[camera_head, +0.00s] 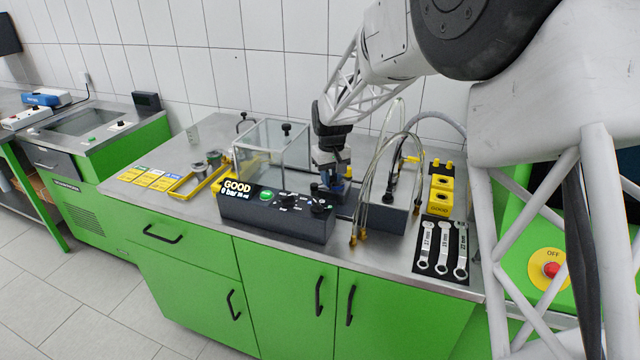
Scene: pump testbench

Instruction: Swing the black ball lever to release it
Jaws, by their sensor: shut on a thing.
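My gripper (332,184) points down behind the right end of the black control box, between the clear glass box and the grey block with hoses. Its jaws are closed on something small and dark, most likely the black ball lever. The jaws and what they hold are largely hidden, so the lever's angle cannot be told. A black knob (319,207) stands on the control box just in front of the gripper. Blue parts (347,172) show beside the jaws.
The control box (275,215) has a lit display reading GOOD. The clear glass box (262,150) stands close on the left. Clear hoses (364,190) arch on the right. Wrenches (441,248) lie on a black mat near the front edge. Yellow cards (160,182) lie at left.

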